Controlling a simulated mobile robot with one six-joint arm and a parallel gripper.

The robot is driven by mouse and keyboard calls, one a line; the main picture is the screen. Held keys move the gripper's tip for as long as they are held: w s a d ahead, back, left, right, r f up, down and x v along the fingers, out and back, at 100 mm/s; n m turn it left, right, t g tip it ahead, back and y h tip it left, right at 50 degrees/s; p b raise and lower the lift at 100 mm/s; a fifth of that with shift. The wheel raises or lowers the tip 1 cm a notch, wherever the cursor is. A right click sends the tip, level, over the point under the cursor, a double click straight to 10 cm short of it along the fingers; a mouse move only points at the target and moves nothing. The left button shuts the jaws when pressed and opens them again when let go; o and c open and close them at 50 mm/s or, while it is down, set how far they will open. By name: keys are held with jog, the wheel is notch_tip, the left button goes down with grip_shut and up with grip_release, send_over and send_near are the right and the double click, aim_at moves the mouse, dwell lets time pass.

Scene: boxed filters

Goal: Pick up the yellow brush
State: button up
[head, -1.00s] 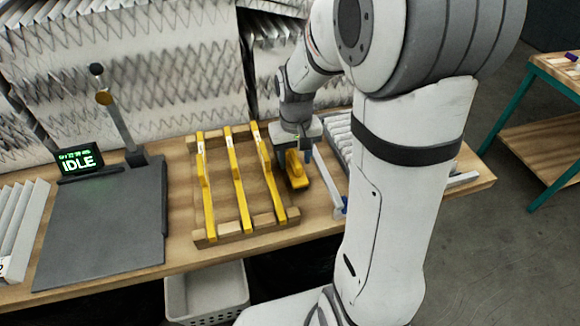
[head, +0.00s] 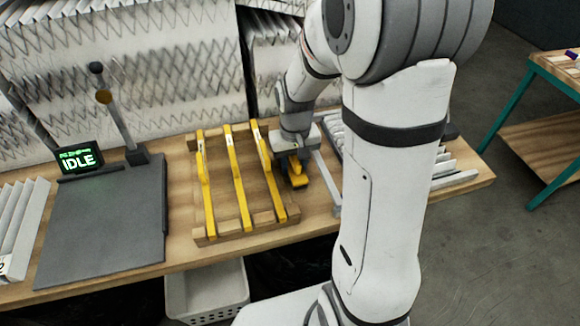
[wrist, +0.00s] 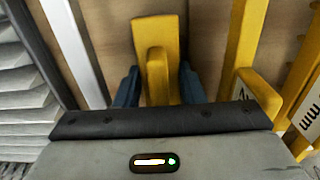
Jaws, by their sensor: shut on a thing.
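The yellow brush (head: 297,178) is on the wooden bench just right of the wooden rack, below my gripper (head: 292,168) in the head view. In the wrist view the brush (wrist: 156,62) stands between the two blue fingers of my gripper (wrist: 158,84), which are shut on its raised yellow handle. The far end of the brush shows beyond the fingers. Its underside is hidden, and I cannot tell whether it touches the bench.
A wooden rack (head: 258,219) with three yellow bars stands close to the left. A pale bar (head: 326,182) and white pleated filters (head: 455,176) lie to the right. A dark pad (head: 100,235) and an IDLE display (head: 78,160) are further left. A white basket (head: 207,290) sits below the front edge.

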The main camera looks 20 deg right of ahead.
notch_tip(320, 180, up, 10)
jog(key=shift+r, duration=0.1)
jog(key=o, duration=0.5)
jog(key=c, duration=0.3)
jog(key=shift+c, duration=0.3)
jog(key=shift+s, duration=0.1)
